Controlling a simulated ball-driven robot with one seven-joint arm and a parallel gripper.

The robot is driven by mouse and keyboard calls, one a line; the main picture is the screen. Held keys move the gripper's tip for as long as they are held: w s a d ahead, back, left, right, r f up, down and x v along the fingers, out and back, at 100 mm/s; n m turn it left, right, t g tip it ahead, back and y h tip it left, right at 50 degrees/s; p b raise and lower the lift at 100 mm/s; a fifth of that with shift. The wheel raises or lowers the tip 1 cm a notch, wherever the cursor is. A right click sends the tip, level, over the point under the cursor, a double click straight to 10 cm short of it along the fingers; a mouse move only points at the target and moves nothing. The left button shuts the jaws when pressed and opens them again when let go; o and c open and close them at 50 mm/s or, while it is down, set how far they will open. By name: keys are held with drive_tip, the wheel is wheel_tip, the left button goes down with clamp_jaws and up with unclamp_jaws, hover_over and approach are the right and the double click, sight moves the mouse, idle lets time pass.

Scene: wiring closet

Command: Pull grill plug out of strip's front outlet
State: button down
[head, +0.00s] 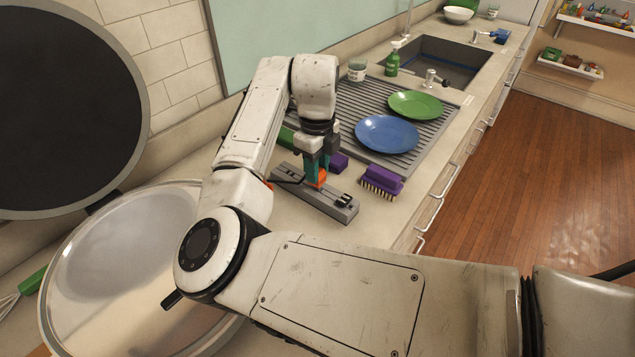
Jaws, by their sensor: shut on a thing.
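The grey power strip (342,209) lies on the counter in the middle of the view, running from upper left to lower right. My gripper (318,172) points down over the strip, its teal fingers shut on an orange plug (319,181). The plug is at or just above the middle of the strip; I cannot tell whether its prongs are in an outlet. A black plug (288,176) sits at the strip's far left end. Dark outlet openings show at the strip's near right end. No label shows which plug belongs to the grill.
A purple brush (381,180) lies right of the strip. A blue plate (387,134) and a green plate (416,104) lie on the ribbed drainboard (345,110) behind. The sink (440,62) is farther back.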

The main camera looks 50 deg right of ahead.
drive_tip(key=shift+r+p, duration=1.5)
drive_tip(key=shift+r, duration=0.6)
